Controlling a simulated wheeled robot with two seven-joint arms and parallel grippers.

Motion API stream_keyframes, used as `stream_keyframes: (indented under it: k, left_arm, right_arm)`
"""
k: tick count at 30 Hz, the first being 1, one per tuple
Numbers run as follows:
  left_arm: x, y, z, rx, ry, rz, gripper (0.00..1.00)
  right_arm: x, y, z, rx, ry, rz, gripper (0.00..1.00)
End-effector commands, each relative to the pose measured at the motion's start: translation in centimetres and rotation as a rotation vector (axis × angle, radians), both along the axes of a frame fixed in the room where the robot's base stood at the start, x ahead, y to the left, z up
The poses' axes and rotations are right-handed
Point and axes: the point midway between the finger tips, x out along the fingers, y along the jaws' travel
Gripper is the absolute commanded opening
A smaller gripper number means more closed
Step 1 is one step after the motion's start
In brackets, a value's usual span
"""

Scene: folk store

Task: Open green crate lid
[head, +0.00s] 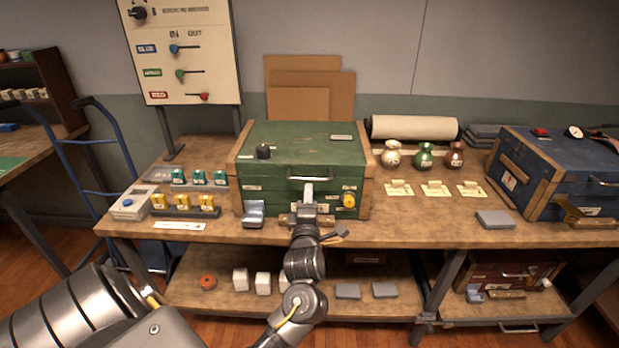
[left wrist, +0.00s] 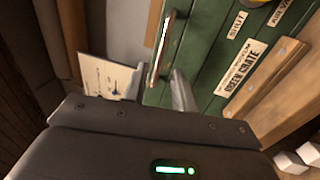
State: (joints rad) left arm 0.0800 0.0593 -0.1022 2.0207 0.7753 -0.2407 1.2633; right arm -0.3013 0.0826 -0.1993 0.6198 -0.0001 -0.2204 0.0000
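The green crate (head: 275,195) stands on the workbench with its wooden-edged green lid (head: 290,140) down. A metal bar handle (head: 310,178) is on the upper front; it also shows in the left wrist view (left wrist: 166,45). A label plate on the front reads "GREEN CRATE" (left wrist: 241,68). My left gripper (head: 308,190) is at the crate's front, just below the handle. Its fingers (left wrist: 182,92) show as one narrow strip, together, beside the handle and not visibly around it. Whether they touch it is unclear. My right gripper is in neither view.
A dark knob (head: 263,152) sits on the lid and a yellow knob (head: 349,200) on the crate's front. A grey latch block (head: 254,213) is at front left. Three small vases (head: 424,155) and a blue crate (head: 560,175) stand to the right. A lever panel (head: 185,60) rises behind left.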

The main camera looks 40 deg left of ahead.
Motion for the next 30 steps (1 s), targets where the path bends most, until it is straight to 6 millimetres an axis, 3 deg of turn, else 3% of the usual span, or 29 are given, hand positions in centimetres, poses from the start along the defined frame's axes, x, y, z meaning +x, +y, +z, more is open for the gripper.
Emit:
stream_keyframes:
  k: [10, 23, 30]
  left_arm:
    - [4.6, 3.4, 1.2, 0.003, 0.003, -0.001, 0.28]
    - [5.5, 4.1, 1.2, 0.0, 0.002, -0.001, 0.28]
    - [5.5, 4.1, 1.2, 0.0, 0.002, -0.001, 0.0]
  right_arm:
    - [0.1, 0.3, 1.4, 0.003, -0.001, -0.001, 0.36]
    - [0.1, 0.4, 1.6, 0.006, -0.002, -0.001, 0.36]
    - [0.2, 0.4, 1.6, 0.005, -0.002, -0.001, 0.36]
